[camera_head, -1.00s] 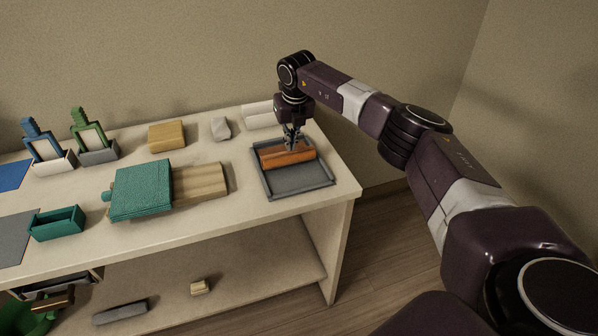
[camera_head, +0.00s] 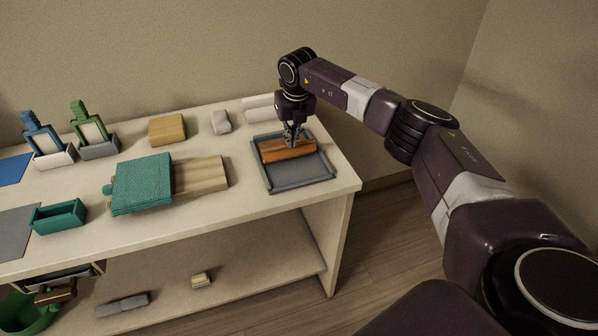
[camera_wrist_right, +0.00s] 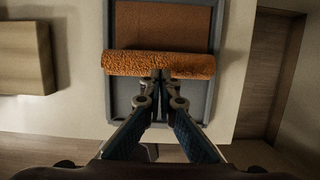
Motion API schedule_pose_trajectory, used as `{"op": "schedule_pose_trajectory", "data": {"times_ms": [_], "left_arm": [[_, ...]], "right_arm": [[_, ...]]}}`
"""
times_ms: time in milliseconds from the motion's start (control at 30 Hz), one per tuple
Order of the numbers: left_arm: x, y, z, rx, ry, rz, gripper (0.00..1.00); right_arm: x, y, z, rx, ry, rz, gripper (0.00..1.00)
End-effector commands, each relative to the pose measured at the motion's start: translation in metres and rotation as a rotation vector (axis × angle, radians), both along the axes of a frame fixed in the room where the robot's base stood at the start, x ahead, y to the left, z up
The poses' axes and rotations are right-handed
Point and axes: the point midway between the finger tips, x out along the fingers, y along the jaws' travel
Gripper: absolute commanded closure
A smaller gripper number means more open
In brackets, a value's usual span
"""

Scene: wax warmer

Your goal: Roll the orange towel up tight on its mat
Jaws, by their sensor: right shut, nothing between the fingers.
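The orange towel (camera_head: 284,150) lies on the grey rimmed mat (camera_head: 303,180) at the table's right end. In the right wrist view, a textured orange roll (camera_wrist_right: 130,64) lies across the mat, with a flat darker orange-brown stretch (camera_wrist_right: 163,25) beyond it. The mat's grey border (camera_wrist_right: 222,100) shows around them. My right gripper (camera_head: 293,143) is over the towel. In the wrist view its fingertips (camera_wrist_right: 163,76) are together at the roll's near side, with nothing between them. Whether they touch the roll is unclear. My left gripper is not in view.
A green cloth (camera_head: 141,184) lies on a wooden board (camera_head: 202,175) left of the mat. A wooden block (camera_head: 167,130), a grey stone-like piece (camera_head: 221,122) and a white roll (camera_head: 259,108) stand behind. The table's right edge is close to the mat.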

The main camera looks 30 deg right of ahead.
Motion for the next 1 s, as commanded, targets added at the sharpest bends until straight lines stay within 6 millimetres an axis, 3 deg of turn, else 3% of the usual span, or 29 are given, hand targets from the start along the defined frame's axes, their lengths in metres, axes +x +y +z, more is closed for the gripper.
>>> {"op": "schedule_pose_trajectory", "data": {"times_ms": [1000], "left_arm": [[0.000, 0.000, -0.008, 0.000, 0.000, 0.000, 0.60]], "right_arm": [[-0.001, 0.000, -0.016, 0.000, 0.003, 0.001, 1.00]]}}
